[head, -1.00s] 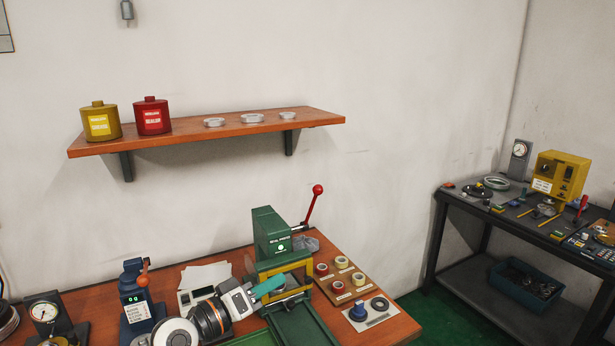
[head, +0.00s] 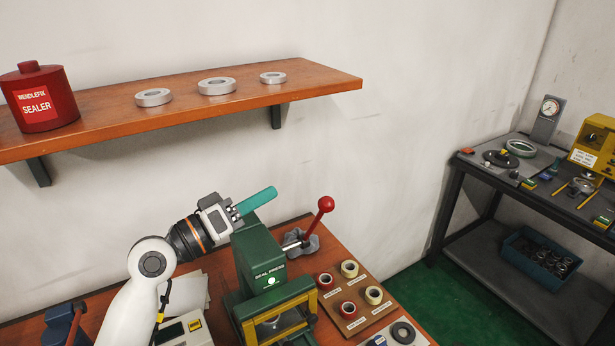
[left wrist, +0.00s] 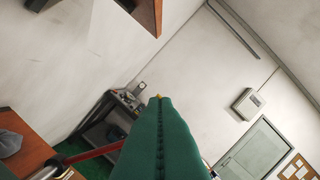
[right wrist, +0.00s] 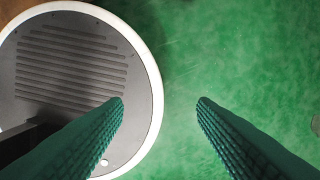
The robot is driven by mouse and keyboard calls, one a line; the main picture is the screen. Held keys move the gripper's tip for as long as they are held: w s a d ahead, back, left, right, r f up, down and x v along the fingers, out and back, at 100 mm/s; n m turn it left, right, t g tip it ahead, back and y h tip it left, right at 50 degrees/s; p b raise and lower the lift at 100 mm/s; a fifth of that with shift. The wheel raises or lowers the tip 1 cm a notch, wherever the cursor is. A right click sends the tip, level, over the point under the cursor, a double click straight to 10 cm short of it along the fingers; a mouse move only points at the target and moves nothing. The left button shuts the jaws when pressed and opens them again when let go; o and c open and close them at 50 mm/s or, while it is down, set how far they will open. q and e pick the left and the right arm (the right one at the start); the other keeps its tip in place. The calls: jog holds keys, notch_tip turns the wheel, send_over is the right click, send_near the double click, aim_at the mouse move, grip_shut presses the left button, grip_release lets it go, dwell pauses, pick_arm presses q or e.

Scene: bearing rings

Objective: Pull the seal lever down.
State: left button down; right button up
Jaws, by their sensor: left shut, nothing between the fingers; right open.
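The seal lever (head: 325,205) has a red ball knob and a short red arm. It tilts up from a grey pivot at the right side of the green seal press (head: 262,258). My left gripper (head: 274,191) has teal fingers, shut with nothing between them. It is above the press, left of the knob and a little higher, apart from it in the head view. In the left wrist view, the shut fingers (left wrist: 160,100) fill the middle, and a red rod of the lever (left wrist: 97,153) shows at lower left, partly behind them. My right gripper (right wrist: 160,100) is open and empty above a green floor.
A wooden shelf (head: 190,107) holds a red sealer can (head: 40,98) and metal rings (head: 216,86) above the bench. A board with tape-like rolls (head: 345,300) lies right of the press. A dark side table (head: 480,180) stands at right. Free wall space lies above the lever.

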pick_arm(q)
jog(key=r+p+x, duration=0.1)
jog(key=p+x, duration=0.4)
jog(key=x, duration=0.5)
jog(key=s+f, duration=0.1)
jog(key=f, duration=0.1)
jog(key=s+d+f+p, duration=0.1)
jog(key=s, duration=0.1)
jog(key=shift+f, duration=0.4)
pick_arm(e)
notch_tip(320, 180, up, 6)
jog(key=s, duration=0.1)
jog(key=shift+s+d, duration=0.15)
jog(key=shift+s, duration=0.15)
pick_arm(q)
jog(key=shift+w, duration=0.1)
pick_arm(e)
jog(key=shift+f, duration=0.1)
